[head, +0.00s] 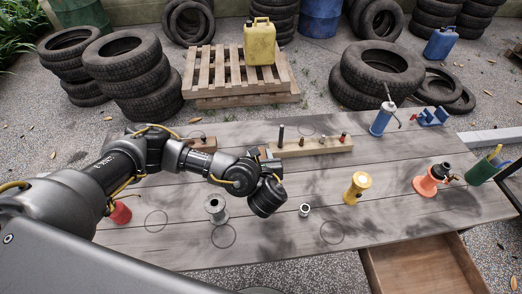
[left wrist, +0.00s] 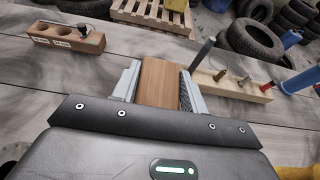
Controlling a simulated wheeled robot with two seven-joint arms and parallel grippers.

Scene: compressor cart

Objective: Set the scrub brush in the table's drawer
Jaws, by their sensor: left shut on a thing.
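In the left wrist view, my left gripper (left wrist: 158,88) is shut on a brown wooden block, which I take to be the scrub brush (left wrist: 159,80). Its bristles do not show. In the head view my left arm reaches over the middle of the table, and its wrist largely hides the fingers and the brush. The table's drawer (head: 421,270) is pulled out at the front right; its visible floor is bare. The drawer is to the right of my left gripper and nearer the camera. My right gripper is not in view.
The grey plank table (head: 290,240) holds a pegged wooden rack (head: 318,147), a holed wooden block (left wrist: 65,38), a metal spool (head: 216,208), a yellow spool-shaped part (head: 357,187), an orange tool (head: 430,180) and a green cup (head: 485,168). The front middle of the tabletop is mostly clear.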

